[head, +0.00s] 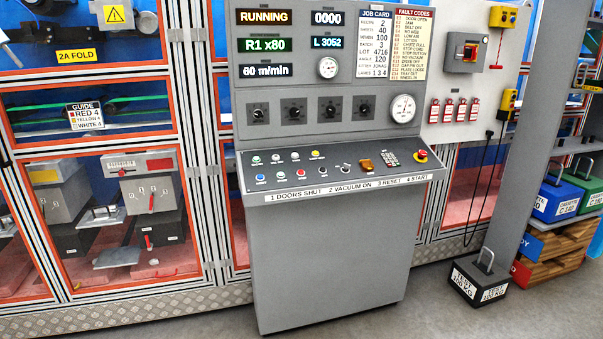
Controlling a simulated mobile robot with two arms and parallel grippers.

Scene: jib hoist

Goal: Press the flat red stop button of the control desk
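The control desk (330,250) stands in the middle, with a sloped grey panel on top. Small round buttons sit in two rows on the panel's left half. A separate raised red emergency button (420,155) on a yellow base is at the panel's right end. Neither of my grippers is in view, and nothing covers the panel.
An upright display panel (290,110) stands behind the desk, showing RUNNING. Fenced machine doors (120,145) are on the left. A grey post (540,120), a black test weight (480,280) and crates (555,200) are on the right. Floor shows right of the desk.

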